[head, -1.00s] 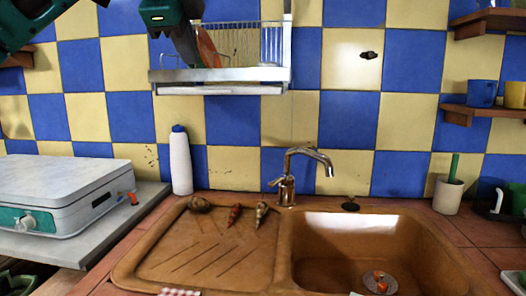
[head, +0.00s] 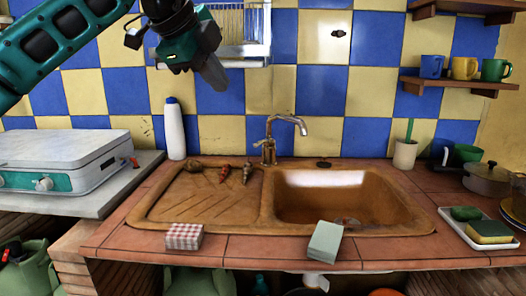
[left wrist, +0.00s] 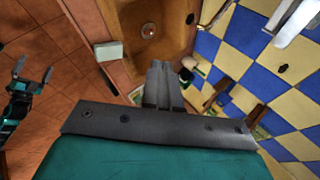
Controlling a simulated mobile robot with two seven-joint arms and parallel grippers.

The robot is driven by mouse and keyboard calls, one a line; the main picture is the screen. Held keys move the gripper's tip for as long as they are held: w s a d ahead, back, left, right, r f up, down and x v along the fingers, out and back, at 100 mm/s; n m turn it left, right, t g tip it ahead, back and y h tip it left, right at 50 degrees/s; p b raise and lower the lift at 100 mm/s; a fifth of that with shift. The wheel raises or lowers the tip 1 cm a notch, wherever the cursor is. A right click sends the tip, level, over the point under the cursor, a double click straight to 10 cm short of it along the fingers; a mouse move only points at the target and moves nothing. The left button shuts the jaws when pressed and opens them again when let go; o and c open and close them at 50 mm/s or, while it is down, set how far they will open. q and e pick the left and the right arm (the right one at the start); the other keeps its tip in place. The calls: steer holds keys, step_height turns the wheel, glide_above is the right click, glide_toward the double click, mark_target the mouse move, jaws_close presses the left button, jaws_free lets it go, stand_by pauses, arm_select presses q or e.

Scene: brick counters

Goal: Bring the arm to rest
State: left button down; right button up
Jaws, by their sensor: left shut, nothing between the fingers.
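My left arm reaches in from the upper left of the head view, its teal gripper (head: 214,74) raised in front of the tiled wall, above the drainboard. Its fingers are together and empty; they also show closed in the left wrist view (left wrist: 162,72). My right gripper (left wrist: 33,74) shows at the left edge of the left wrist view, above the floor, with its two fingers apart and nothing visible between them. It is not seen in the head view.
The sink (head: 330,208) and tap (head: 283,130) are below and right of the left gripper. A white bottle (head: 174,132) and a stove (head: 60,160) stand to the left. A wall dish rack (head: 225,55) is close behind the gripper. A checked block (head: 184,236) and green block (head: 325,241) lie at the front edge.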

arm_select(q)
steer(key=s+d+f+m+g+h+p, duration=0.35)
steer(key=s+d+f+g+h, duration=0.4)
steer(key=d+f+h, duration=0.65)
steer(key=s+a+f+n+t+y+p, duration=0.1)
steer(key=s+a+f+n+t+y, duration=0.1)
steer(key=a+f+n+t+y, duration=0.5)
steer(key=s+a+f+n+t+y+p, duration=0.25)
steer(key=a+f+n+t, duration=0.55)
steer(key=f+n+t, duration=0.4)
steer(key=s+a+f+n+g+y, duration=0.2)
steer(key=s+a+f+g+y, duration=0.1)
steer(key=s+f, duration=0.5)
steer(key=s+a+f+n+g+y, duration=0.2)
steer(key=s+a+f+g+y, duration=0.2)
steer(key=s+f, duration=0.4)
steer(key=shift+a+f+n+g, duration=0.25)
steer(key=shift+a+n+g, duration=0.1)
steer(key=shift+a, duration=0.45)
arm_select(e)
steer(key=shift+h, duration=0.4)
steer(key=d+r, duration=0.1)
steer(key=s+d+r, duration=0.1)
steer(key=r, duration=0.2)
steer(key=shift+s+d, duration=0.3)
steer(key=shift+d, duration=0.1)
